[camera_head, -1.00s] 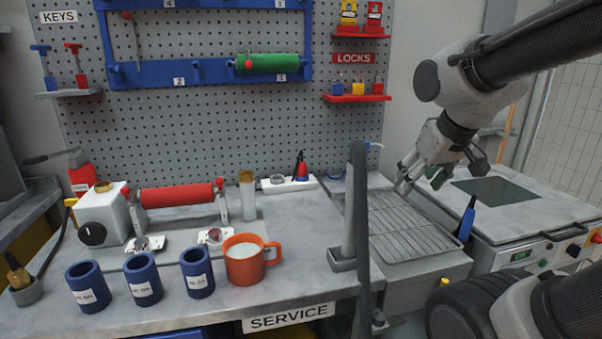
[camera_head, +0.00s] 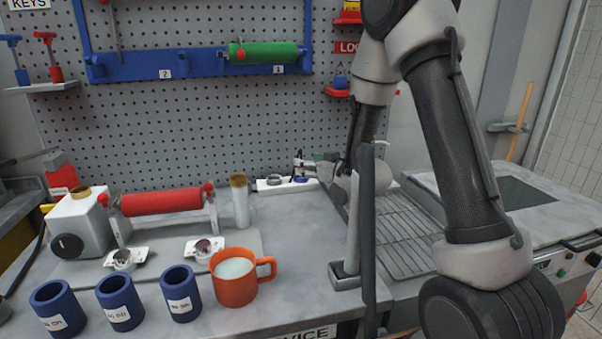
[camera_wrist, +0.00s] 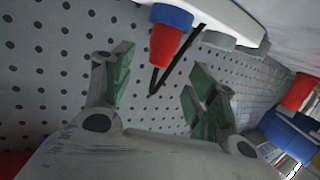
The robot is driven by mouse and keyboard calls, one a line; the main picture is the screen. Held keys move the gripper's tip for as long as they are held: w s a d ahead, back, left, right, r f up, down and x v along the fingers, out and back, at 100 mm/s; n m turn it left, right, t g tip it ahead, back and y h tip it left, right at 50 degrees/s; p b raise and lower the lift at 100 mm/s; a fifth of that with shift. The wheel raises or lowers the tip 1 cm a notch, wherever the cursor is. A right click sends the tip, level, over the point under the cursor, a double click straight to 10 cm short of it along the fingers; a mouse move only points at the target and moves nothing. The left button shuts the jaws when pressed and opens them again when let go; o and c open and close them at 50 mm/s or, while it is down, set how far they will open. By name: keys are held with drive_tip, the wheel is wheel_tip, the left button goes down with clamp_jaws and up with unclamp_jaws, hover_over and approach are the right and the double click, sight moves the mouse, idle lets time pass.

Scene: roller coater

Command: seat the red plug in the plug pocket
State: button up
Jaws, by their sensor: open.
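The red plug (camera_wrist: 165,46) has a blue collar and a black cable, and sits on a white strip (camera_wrist: 215,15) in the wrist view. In the head view the white strip (camera_head: 270,187) lies at the back of the bench; the plug is mostly hidden there by my gripper (camera_head: 310,168). In the wrist view my gripper (camera_wrist: 158,92) is open, with its green-padded fingers apart and empty. The plug appears beyond the fingertips, roughly between them, with no visible contact.
A dark upright post (camera_head: 366,230) stands in front of my gripper. A wire rack (camera_head: 405,240) lies right of it. A red roller (camera_head: 160,201), an orange mug (camera_head: 237,275) and several blue cups (camera_head: 180,293) stand to the left. The pegboard (camera_head: 210,130) is close behind.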

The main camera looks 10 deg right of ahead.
drive_tip(key=x, duration=0.5)
drive_tip(key=shift+w+f, duration=0.15)
drive_tip(key=shift+f, duration=0.2)
drive_tip(key=c, duration=1.2)
